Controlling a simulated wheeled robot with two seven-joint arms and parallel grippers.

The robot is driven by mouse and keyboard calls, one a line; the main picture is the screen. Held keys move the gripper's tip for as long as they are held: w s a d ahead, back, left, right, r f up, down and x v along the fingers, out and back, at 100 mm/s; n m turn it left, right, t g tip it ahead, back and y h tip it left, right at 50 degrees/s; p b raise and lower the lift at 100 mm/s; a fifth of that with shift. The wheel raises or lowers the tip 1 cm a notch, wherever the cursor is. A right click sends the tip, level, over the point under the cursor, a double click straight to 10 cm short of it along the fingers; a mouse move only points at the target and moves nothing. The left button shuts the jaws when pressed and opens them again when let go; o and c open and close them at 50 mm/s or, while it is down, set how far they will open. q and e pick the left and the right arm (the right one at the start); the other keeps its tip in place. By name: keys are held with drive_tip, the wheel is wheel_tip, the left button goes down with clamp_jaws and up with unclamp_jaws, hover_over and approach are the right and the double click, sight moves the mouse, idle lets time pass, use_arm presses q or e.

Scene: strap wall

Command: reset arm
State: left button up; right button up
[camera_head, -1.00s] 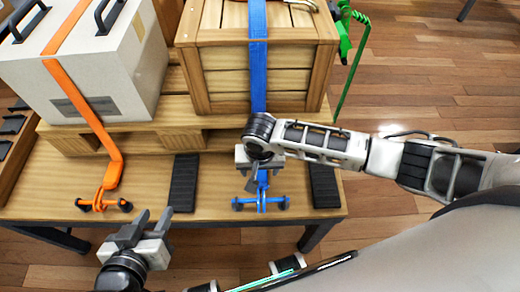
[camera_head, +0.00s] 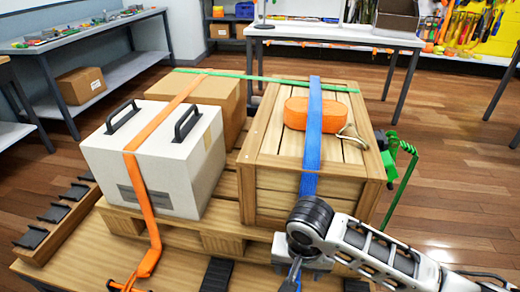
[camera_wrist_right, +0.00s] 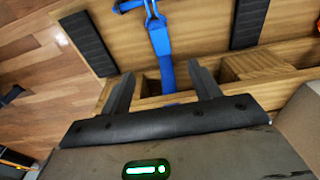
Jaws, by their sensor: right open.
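My right gripper (camera_head: 297,270) is in front of the wooden crate in the head view, at the bottom, partly cut off by the lower edge. In the right wrist view its two fingers (camera_wrist_right: 161,75) are apart, with nothing between them held. A blue strap (camera_head: 313,140) runs over the crate and down behind my right wrist. In the wrist view the blue strap (camera_wrist_right: 160,42) shows beyond and between the fingers; I cannot tell how far it is from them. My left gripper is outside the head view.
The wooden crate (camera_head: 275,165), a white case (camera_head: 175,160) under an orange strap (camera_head: 134,180) and a cardboard box (camera_head: 222,95) stand on a pallet (camera_head: 215,240). A green strap (camera_head: 270,78) crosses behind. A green ratchet (camera_head: 388,160) hangs at the crate's right. Floor is open at right.

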drive_tip(key=s+a+f+n+t+y, duration=0.3)
drive_tip(key=a+y, duration=0.3)
drive_tip(key=a, duration=0.1)
drive_tip(key=s+d+n+t+h, duration=0.2)
drive_tip(key=s+d+t, duration=0.3)
drive_tip(key=d, duration=0.4)
drive_tip(key=shift+d+r+t, duration=0.4)
drive_tip(key=shift+t, duration=0.4)
